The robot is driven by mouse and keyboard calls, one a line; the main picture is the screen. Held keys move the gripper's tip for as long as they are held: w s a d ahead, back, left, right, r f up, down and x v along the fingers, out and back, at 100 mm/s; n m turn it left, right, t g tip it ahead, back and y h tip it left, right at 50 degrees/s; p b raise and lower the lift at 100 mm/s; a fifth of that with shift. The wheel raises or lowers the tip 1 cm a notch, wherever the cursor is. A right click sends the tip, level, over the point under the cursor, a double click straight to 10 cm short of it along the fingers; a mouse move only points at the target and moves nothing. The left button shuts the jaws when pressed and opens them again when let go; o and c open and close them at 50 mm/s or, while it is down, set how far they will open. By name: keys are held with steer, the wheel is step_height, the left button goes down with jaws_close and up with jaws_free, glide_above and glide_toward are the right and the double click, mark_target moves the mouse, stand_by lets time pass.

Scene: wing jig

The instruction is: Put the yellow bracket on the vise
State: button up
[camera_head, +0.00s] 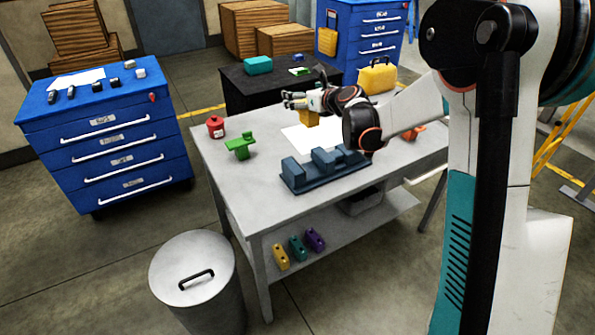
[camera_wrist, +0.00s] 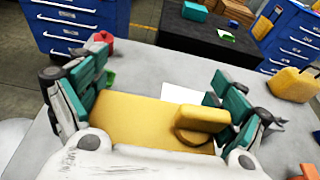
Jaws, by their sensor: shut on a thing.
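The yellow bracket (camera_wrist: 140,118) fills the space between the fingers of my gripper (camera_wrist: 160,108) in the wrist view, with its raised rounded end towards the right finger. My gripper is shut on it. In the head view my gripper (camera_head: 308,101) is over the back part of the grey table, and a small part of the bracket (camera_head: 309,119) shows below it, partly hidden by the gripper. I cannot tell whether it touches the table. The blue-grey vise (camera_head: 308,176) lies near the table's front edge, nearer the camera than the bracket. Nothing shows in its jaws.
On the table (camera_head: 229,178) are a green part (camera_head: 240,146), a red canister (camera_head: 215,127), white paper (camera_head: 297,133) and a yellow case (camera_head: 377,77). An orange thing (camera_head: 414,132) lies to the right. A dark table (camera_head: 243,98) stands behind. The table's left front corner is clear.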

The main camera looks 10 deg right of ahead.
step_height(320, 180, down, 19)
steer(key=b, duration=0.7)
steer(key=shift+w+f, duration=0.1)
steer(key=shift+f, duration=0.1)
steer(key=shift+f, duration=0.1)
steer(key=o, duration=1.2)
steer(key=shift+c, duration=0.2)
